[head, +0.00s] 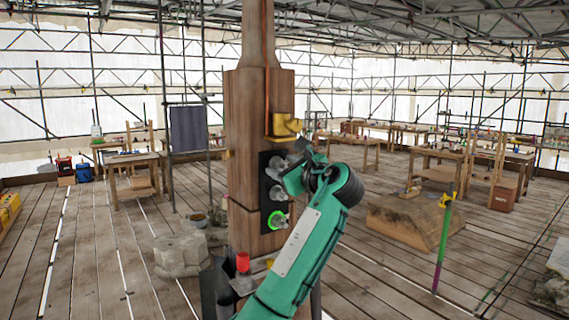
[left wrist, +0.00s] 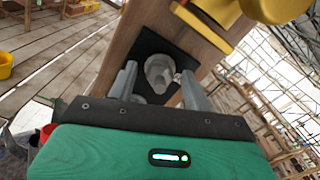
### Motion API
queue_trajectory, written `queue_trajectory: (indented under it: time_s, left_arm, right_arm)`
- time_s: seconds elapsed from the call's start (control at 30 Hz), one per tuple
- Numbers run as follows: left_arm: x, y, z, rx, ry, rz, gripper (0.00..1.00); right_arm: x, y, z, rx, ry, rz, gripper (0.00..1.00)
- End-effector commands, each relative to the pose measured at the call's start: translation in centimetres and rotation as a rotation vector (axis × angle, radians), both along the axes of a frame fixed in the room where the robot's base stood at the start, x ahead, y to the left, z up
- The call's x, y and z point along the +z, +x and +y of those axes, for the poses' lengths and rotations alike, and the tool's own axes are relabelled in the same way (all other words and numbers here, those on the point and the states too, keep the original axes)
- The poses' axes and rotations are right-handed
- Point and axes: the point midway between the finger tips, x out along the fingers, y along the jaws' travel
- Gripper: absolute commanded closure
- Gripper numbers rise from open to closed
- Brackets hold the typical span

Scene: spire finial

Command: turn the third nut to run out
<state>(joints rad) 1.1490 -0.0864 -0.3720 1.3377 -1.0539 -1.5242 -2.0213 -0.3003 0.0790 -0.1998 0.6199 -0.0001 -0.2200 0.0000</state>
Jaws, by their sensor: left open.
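A black plate (head: 265,180) is fixed to the front of a wooden post (head: 250,110) and carries grey nuts in a column. The upper nut (head: 276,167) is partly covered by my left gripper (head: 290,178). A middle nut (head: 279,193) shows below it, and the lowest nut (head: 279,220) has a bright green ring around it. In the left wrist view my left gripper (left wrist: 158,78) is open, its two fingers on either side of a grey nut (left wrist: 160,70); contact cannot be told. Another nut there is mostly hidden. My right gripper is not seen.
A yellow bracket (head: 284,125) sticks out of the post just above the plate. A red cylinder (head: 242,262) stands low in front of the post. A stone block (head: 181,255) lies at left, a wooden block (head: 412,220) at right. Workbenches stand farther back.

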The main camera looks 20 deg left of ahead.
Motion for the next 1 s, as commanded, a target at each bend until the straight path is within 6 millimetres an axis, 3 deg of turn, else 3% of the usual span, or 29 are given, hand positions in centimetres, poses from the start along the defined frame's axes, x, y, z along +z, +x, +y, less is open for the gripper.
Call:
queue_trajectory:
  time_s: [0.17, 0.4, 0.73, 1.0]
  left_arm:
    - [0.0, 0.0, 0.0, 0.000, 0.000, 0.000, 0.50]
    - [0.0, 0.0, 0.0, 0.000, 0.000, 0.000, 0.94]
    - [-0.2, 0.0, 0.0, 0.000, -0.026, -0.034, 0.94]
    - [-0.3, -0.1, 0.0, 0.000, -0.130, -0.167, 0.94]
  right_arm:
    - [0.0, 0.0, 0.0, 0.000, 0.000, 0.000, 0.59]
    - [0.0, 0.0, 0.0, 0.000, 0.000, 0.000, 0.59]
    - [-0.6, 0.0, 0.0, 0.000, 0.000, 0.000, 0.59]
    - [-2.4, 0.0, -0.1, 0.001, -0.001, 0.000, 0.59]
